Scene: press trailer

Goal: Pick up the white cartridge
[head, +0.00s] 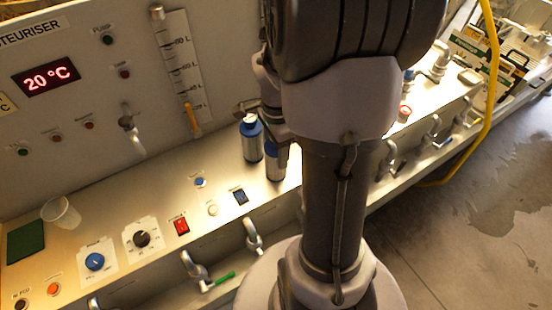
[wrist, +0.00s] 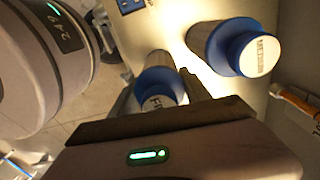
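Two pale, silvery cylinders with blue caps stand on the lit panel ledge. No cartridge shows as plainly white all over. One cylinder (head: 252,143) stands to the left in the head view; the other (head: 275,162) is partly hidden by my gripper. In the wrist view, one cap reads "MEDIUM" (wrist: 240,52). The other cap, labelled "FI…" (wrist: 162,88), is partly hidden and lies between the fingers of my gripper (wrist: 162,92). The fingers are apart, one on each side of that cap. Whether they touch it is not clear.
A white cup (head: 62,212) stands at the left of the ledge, beside a dark green pad (head: 26,242). Knobs and switches cover the ledge front. A gauge with an orange-handled valve (head: 192,118) rises behind. A yellow hose (head: 492,90) hangs at the right.

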